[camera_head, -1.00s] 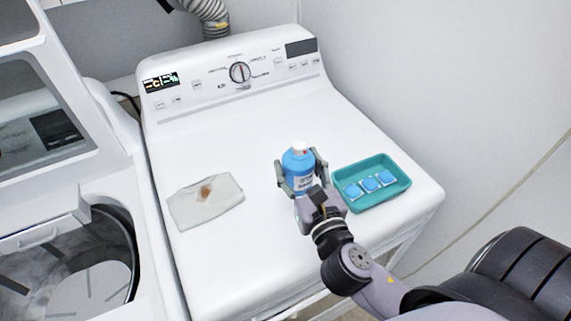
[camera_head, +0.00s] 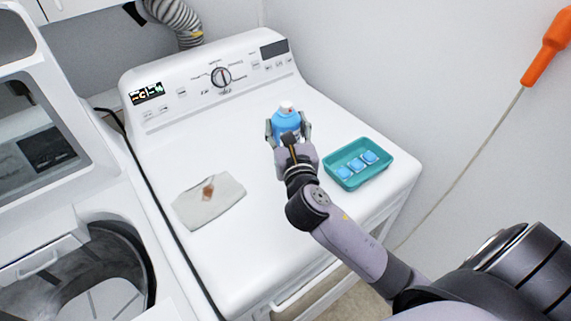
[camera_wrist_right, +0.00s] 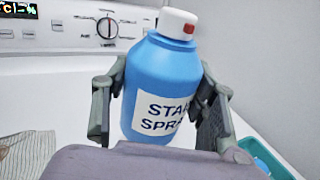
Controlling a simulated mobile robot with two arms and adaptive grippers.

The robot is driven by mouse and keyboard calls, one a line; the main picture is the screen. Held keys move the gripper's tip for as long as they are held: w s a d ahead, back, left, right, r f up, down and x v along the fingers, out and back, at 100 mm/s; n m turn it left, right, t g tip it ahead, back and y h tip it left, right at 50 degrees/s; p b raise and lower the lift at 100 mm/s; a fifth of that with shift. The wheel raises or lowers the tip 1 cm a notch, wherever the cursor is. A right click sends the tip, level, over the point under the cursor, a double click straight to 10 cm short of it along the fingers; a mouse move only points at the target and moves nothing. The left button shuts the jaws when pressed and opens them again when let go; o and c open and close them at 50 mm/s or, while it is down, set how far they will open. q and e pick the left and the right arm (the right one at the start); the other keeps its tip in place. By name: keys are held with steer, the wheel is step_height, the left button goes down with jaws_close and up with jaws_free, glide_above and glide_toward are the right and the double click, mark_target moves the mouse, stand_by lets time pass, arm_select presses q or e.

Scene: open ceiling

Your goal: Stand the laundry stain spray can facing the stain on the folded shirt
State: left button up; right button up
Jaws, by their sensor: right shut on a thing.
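The spray can (camera_head: 286,121) is blue with a white cap and a label reading in part "STAI SPRA". It also shows in the wrist view (camera_wrist_right: 160,80), leaning a little in the picture, with a red nozzle spot on the right of its cap. My right gripper (camera_head: 288,128) is shut around its sides, over the middle of the dryer top. I cannot tell whether its base touches the surface. The folded shirt (camera_head: 200,208), pale with a brown stain (camera_head: 208,189), lies flat left of and nearer than the can. My left gripper is not in view.
A teal tray (camera_head: 352,183) with blue-and-white tablets sits at the right of the dryer top (camera_head: 255,245). The control panel (camera_head: 190,95) rises behind the can. An open washer (camera_head: 90,265) stands at the left. The surface between shirt and can is bare.

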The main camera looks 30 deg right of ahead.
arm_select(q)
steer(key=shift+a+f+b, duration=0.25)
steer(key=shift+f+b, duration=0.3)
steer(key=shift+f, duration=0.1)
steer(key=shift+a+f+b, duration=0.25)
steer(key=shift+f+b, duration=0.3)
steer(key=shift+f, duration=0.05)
arm_select(e)
steer(key=shift+a+f, duration=0.15)
steer(key=shift+f, duration=5.8)
steer(key=shift+f, duration=0.15)
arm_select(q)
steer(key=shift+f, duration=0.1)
arm_select(e)
steer(key=o, duration=1.6)
steer(key=shift+c, duration=0.2)
